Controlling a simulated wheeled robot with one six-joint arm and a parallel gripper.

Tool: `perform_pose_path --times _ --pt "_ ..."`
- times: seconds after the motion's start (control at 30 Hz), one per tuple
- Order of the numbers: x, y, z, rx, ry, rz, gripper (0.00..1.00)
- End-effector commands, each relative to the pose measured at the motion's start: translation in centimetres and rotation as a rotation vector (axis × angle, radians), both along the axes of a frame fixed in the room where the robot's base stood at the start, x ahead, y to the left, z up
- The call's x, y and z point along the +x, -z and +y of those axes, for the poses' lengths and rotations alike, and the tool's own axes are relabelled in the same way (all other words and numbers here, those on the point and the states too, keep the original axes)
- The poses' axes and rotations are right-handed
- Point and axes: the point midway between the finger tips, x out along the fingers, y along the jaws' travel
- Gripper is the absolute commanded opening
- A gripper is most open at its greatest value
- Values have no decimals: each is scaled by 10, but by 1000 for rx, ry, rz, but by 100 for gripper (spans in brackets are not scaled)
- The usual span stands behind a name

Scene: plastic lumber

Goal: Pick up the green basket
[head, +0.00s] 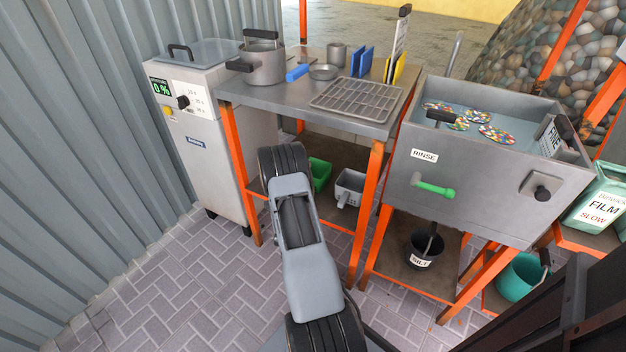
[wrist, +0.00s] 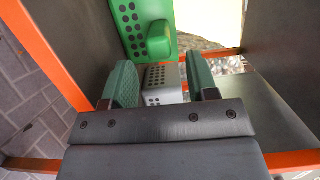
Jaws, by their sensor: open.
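The green basket (head: 320,173) sits on the lower shelf under the steel table in the head view, partly hidden behind my arm. In the wrist view the green basket (wrist: 132,22) is at the top, with rows of dark holes and a protruding green handle. My gripper (wrist: 161,64) is open, with its two green pads apart and the green basket beyond their tips. The gripper itself is hidden behind my arm in the head view.
A grey perforated basket (head: 349,186) stands to the right of the green one; in the wrist view it (wrist: 158,86) shows between the pads. Orange table legs (head: 368,205) flank the shelf. A black bucket (head: 423,250) stands under the rinse sink (head: 398,180).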

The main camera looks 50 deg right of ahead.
Motion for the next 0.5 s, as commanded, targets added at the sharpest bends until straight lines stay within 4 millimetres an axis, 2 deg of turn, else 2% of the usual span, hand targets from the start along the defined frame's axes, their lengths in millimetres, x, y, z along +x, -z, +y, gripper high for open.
perform_pose_path --times 0.3,0.5 --pt "19 0 -32 -1 1 -3 53" --pt "25 -1 -45 -1 -1 0 53"
